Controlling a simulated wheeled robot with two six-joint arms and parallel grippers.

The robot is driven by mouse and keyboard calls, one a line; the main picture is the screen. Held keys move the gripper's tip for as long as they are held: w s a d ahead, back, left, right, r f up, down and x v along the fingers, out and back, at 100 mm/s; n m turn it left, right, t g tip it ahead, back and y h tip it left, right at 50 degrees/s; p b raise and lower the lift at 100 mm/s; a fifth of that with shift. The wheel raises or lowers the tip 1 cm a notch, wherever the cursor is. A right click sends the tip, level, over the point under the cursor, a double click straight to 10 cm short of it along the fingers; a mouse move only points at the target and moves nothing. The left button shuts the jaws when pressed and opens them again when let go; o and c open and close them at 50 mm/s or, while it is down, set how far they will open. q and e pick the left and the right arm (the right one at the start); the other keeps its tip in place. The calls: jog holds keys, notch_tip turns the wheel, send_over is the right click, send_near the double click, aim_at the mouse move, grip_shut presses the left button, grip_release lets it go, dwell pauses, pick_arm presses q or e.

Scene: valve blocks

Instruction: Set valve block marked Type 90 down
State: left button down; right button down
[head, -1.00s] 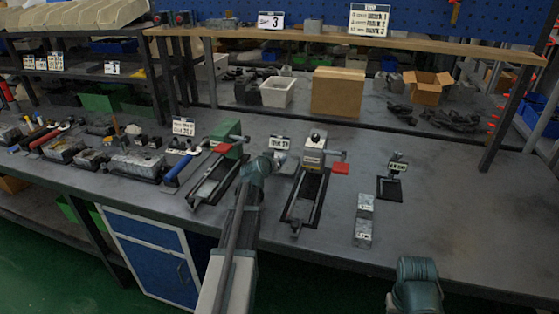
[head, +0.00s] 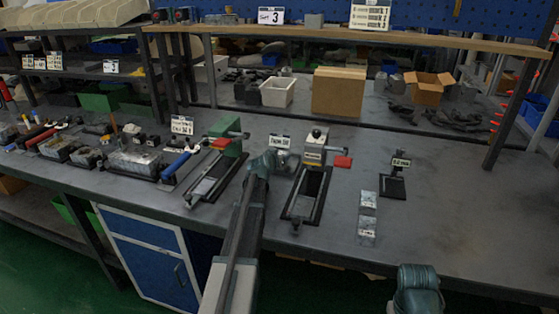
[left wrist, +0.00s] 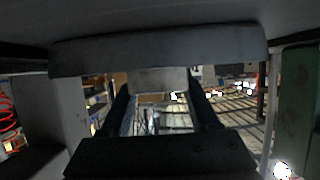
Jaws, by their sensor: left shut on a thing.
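My left gripper (head: 277,163) is over the workbench, between the green vise (head: 224,150) and the grey vise (head: 313,150). It is shut on a grey block, which shows in the left wrist view (left wrist: 160,80) between the dark fingers. No marking can be read on that block. In the head view my wrist largely hides it, so its height over the bench cannot be told. Two light grey blocks (head: 367,217) lie in line on the bench to the right. Of my right arm only a link shows at the bottom edge; its gripper is out of view.
A black tray (head: 393,187) with a small sign (head: 401,162) lies right of the grey vise. Tools and metal parts (head: 135,158) crowd the bench's left. A cardboard box (head: 338,92) and a white bin (head: 277,92) stand behind.

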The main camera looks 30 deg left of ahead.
pick_arm(q)
jog(key=shift+f, duration=0.15)
jog(key=shift+c, duration=0.6)
grip_release()
jog(key=shift+r, duration=0.25)
jog(key=p+v, duration=0.4)
jog(key=v, duration=0.7)
jog(key=shift+s+d, duration=0.1)
jog(key=shift+s, duration=0.05)
jog(key=shift+s+r+p, duration=0.15)
jog(key=shift+s+p, duration=0.15)
jog(key=shift+s, duration=0.1)
